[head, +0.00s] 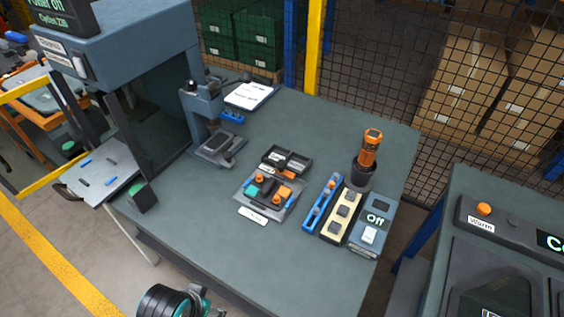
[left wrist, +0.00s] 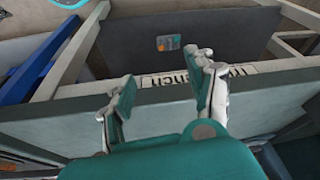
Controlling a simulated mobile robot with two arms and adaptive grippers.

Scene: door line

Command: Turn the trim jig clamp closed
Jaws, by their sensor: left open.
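The trim jig (head: 268,194) looks like a small grey plate with a dark block, orange knobs and a teal piece, near the middle of the bench top in the head view. Its clamp is too small to single out, so I cannot tell its position. A part of my left arm shows at the bottom edge of the head view, well short of the jig. In the left wrist view my left gripper (left wrist: 166,76) is open and empty, its fingers in front of the bench's labelled edge. My right gripper is in neither view.
A blue-grey machine (head: 150,75) stands at the bench's left. Right of the jig are a blue rail (head: 323,203), a cream block strip (head: 342,214), a switch box marked Off (head: 371,224) and an orange-handled tool (head: 370,146). The bench front (head: 235,252) is clear.

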